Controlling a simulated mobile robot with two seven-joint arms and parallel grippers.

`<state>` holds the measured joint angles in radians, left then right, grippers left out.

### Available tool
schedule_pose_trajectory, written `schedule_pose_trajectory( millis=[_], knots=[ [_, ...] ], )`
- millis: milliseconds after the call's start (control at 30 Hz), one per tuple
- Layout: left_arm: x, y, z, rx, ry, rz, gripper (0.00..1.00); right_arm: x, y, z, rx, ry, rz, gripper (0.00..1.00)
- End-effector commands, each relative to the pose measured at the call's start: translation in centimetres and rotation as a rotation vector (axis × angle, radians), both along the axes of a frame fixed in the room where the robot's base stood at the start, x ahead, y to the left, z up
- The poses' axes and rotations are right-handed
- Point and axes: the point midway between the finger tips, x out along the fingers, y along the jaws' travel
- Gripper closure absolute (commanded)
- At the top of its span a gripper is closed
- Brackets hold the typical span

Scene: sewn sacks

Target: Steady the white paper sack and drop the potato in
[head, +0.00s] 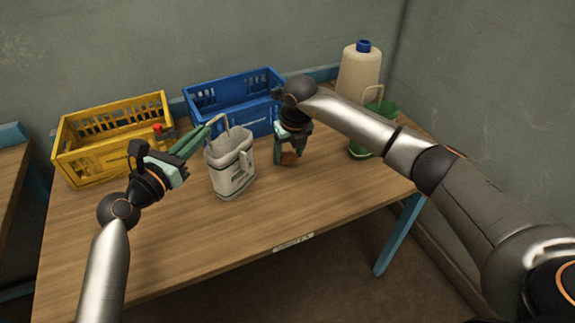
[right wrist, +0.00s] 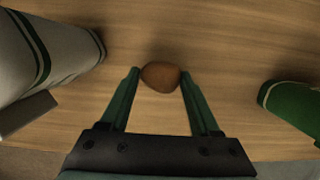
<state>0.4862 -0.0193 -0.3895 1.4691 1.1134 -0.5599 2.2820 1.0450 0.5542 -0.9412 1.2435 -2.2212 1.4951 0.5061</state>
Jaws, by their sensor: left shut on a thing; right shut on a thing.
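The white paper sack (head: 231,171) stands upright and open-topped on the table, with dark bands near its rim and base. It also shows at the left edge of the right wrist view (right wrist: 28,62). My left gripper (head: 208,130) is shut on the sack's upper left rim. The brown potato (head: 289,158) is to the right of the sack, low over or on the table; I cannot tell which. My right gripper (right wrist: 160,82) points down and is shut on the potato, which also shows between its fingertips in the right wrist view (right wrist: 160,76).
A yellow crate (head: 115,160) stands at the back left and a blue crate (head: 250,105) behind the sack. A green container (head: 356,151) and a cream bottle with a blue cap (head: 357,75) stand at the right. The table's front (head: 200,235) is clear.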

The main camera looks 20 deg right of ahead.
Motion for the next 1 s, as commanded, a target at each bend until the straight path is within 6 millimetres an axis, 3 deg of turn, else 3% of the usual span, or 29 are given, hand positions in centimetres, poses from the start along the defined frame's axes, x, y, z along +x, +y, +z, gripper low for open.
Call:
schedule_pose_trajectory(
  millis=[600,1000],
  knots=[
    [0.0,0.0,0.0,0.000,0.000,0.000,1.00,0.0,0.0,6.2,0.000,-0.001,0.000,0.77],
    [0.0,0.0,0.0,0.000,0.000,0.000,1.00,0.0,0.0,7.0,0.000,0.000,0.000,0.77]
  ],
)
